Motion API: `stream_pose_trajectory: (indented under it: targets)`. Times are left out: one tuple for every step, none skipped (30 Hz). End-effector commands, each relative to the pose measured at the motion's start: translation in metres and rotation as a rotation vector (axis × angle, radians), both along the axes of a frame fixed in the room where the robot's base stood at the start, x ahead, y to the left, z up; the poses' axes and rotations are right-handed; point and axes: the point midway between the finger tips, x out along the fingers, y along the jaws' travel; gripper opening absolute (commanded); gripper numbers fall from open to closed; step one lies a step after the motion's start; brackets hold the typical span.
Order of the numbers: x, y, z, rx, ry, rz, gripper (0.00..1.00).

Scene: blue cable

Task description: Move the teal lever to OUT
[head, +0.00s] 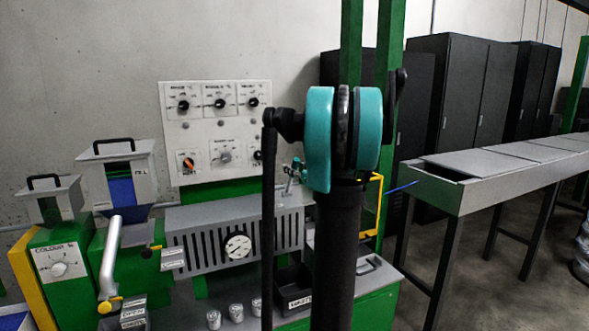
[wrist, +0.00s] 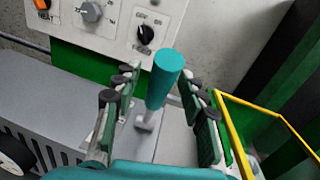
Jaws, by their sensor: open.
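The teal lever is a cylindrical teal handle (wrist: 166,78) on a grey stem, standing up from a grey housing in the wrist view. It leans slightly to the right in that picture. My gripper (wrist: 161,88) is open, with one finger on each side of the handle and a gap visible on both sides. In the head view my arm covers most of this area. Only a small teal and grey part shows beside the arm, and I cannot tell lever from gripper there. I cannot read an OUT mark by the lever.
A white knob panel (head: 216,131) stands behind the lever, with a black knob (wrist: 145,33) close above it in the wrist view. A yellow frame (wrist: 228,113) is close to my right finger. A slotted grey housing (head: 187,238) lies left. A grey conveyor (head: 452,197) stands right.

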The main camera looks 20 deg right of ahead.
Motion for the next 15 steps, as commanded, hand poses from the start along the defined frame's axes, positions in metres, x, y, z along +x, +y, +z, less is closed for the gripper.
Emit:
stream_pose_trajectory:
  targets:
    - [-0.0001, 0.0, 0.0, 0.0, 0.0, 0.0, 0.42]
    - [-0.0001, 0.0, 0.0, 0.0, 0.0, 0.0, 0.42]
    - [-0.0002, 0.0, 0.0, 0.0, 0.0, 0.0, 0.42]
    - [-0.0002, 0.0, 0.0, 0.0, 0.0, 0.0, 0.38]
    - [-0.0002, 0.0, 0.0, 0.0, 0.0, 0.0, 0.34]
    - [-0.0003, -0.0001, 0.0, 0.0, 0.0, 0.0, 0.29]
    - [-0.0003, -0.0001, 0.0, 0.0, 0.0, 0.0, 0.26]
    - [-0.0003, -0.0001, 0.0, 0.0, 0.0, 0.0, 0.22]
    - [-0.0003, -0.0001, 0.0, 0.0, 0.0, 0.0, 0.17]
    - [-0.0003, -0.0001, 0.0, 0.0, 0.0, 0.0, 0.13]
    - [-0.0004, -0.0001, 0.0, 0.0, 0.0, 0.0, 0.1]
    - [-0.0004, -0.0001, 0.0, 0.0, 0.0, 0.0, 0.05]
    - [-0.0004, -0.0001, 0.0, 0.0, 0.0, 0.0, 0.01]
    - [-0.0004, -0.0001, 0.0, 0.0, 0.0, 0.0, 0.0]
    - [-0.0004, -0.0001, 0.0, 0.0, 0.0, 0.0, 0.0]
